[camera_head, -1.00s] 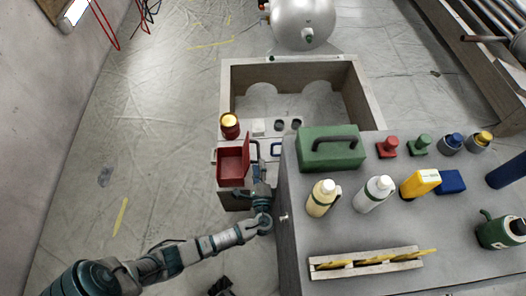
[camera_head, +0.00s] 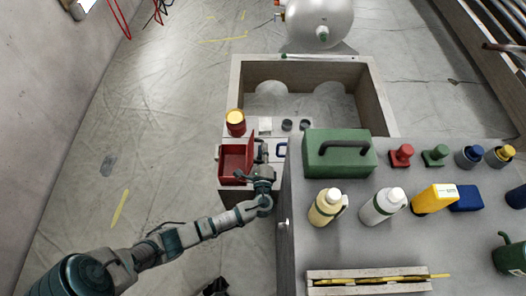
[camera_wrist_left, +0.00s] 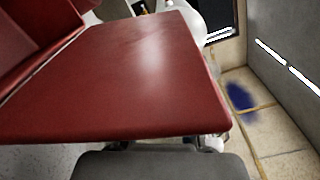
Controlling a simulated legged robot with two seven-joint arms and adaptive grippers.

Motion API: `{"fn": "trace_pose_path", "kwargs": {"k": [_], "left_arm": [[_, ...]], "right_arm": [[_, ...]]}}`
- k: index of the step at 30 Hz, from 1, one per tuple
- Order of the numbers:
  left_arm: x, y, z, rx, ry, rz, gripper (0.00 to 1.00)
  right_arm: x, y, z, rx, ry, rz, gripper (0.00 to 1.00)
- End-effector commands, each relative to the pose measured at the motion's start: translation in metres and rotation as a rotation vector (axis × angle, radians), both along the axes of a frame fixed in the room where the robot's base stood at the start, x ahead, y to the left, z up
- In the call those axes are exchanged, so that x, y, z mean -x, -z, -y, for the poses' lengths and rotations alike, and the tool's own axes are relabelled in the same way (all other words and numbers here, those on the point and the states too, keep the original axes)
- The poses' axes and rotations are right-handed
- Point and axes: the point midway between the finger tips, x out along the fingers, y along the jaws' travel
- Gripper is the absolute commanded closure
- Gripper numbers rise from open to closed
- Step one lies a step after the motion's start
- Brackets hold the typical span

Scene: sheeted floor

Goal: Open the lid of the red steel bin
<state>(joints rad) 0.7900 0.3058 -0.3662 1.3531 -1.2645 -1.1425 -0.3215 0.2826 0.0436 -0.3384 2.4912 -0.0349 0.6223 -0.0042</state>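The red steel bin (camera_head: 235,164) stands on the ledge left of the grey counter. Its top is open, and its dark red inside shows in the head view. The lid (camera_head: 250,152) stands steeply up along the bin's right side. In the left wrist view the lid (camera_wrist_left: 130,85) fills the middle as a broad red panel, with part of the bin (camera_wrist_left: 25,30) at the upper left. My left gripper (camera_head: 260,160) is just right of the lid. A grey gripper part (camera_wrist_left: 150,165) is at the lid's near edge; contact and finger gap are unclear. My right gripper is not in view.
A red canister with a yellow top (camera_head: 236,122) stands behind the bin. The grey counter (camera_head: 300,240) is close on the right, carrying a green toolbox (camera_head: 338,160) and several bottles. A large tank (camera_head: 318,22) is at the back.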

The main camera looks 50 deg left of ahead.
Motion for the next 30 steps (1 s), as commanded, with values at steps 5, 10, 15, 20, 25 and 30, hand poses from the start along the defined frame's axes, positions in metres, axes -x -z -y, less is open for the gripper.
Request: {"fn": "trace_pose_path", "kwargs": {"k": [5, 10, 15, 20, 25, 30], "left_arm": [[0.002, 0.006, 0.004, 0.005, 0.004, -0.009, 1.00], [0.004, 0.003, 0.003, 0.008, 0.006, -0.008, 1.00], [0.014, -0.005, -0.004, 0.058, 0.004, 0.048, 1.00], [0.016, -0.003, -0.005, 0.083, 0.005, 0.075, 1.00], [0.016, -0.003, -0.005, 0.083, 0.005, 0.074, 0.76], [0.016, -0.005, -0.007, 0.082, 0.003, 0.077, 0.61]], "right_arm": [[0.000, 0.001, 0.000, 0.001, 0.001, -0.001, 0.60], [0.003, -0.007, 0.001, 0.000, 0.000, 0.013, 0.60], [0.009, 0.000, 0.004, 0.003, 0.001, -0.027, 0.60], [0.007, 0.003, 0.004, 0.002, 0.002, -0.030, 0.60], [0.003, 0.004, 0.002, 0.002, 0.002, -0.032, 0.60], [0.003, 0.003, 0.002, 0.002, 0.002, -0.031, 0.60]]}}
